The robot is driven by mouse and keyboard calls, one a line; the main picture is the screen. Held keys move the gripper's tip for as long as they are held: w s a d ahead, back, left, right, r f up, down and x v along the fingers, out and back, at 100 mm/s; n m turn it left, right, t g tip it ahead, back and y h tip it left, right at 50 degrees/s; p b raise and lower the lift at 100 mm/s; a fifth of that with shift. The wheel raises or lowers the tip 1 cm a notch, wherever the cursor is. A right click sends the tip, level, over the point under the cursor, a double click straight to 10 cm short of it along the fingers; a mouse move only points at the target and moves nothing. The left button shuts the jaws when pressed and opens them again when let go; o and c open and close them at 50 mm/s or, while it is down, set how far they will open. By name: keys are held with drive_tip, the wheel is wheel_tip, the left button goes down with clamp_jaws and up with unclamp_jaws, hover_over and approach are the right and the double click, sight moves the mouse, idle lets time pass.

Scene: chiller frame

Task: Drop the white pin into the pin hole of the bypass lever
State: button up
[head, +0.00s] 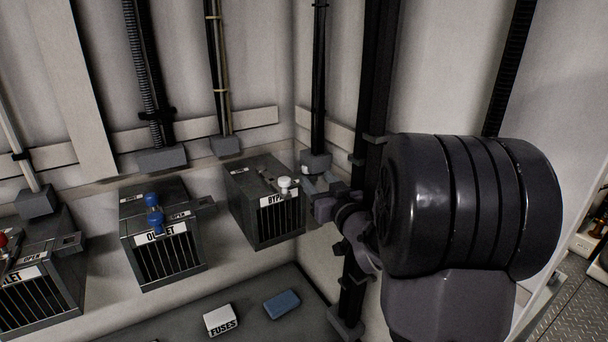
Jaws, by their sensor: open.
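The bypass box (262,222) is a dark vented box with a white label, partly cut off by my gripper, reading "BYP". A metal lever (268,182) lies across its top. The white pin (284,184) stands upright at the lever's front end, with its round white head showing. I cannot tell whether its shank is in the pin hole, which is hidden. My gripper (307,187) is open, just right of the white pin and apart from it. A small white spot near the gripper's upper finger is too small to identify.
The outlet box (165,262) with blue parts (153,205) stands to the left. Another box (45,290) with a red knob (3,240) is at far left. A white fuses box (219,320) and a blue block (282,304) lie below. A dark post (372,90) rises behind my arm.

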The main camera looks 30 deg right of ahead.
sight(308, 171)
drive_tip(key=x, duration=0.5)
drive_tip(key=shift+w+b, duration=0.25)
drive_tip(key=shift+b, duration=0.1)
clamp_jaws()
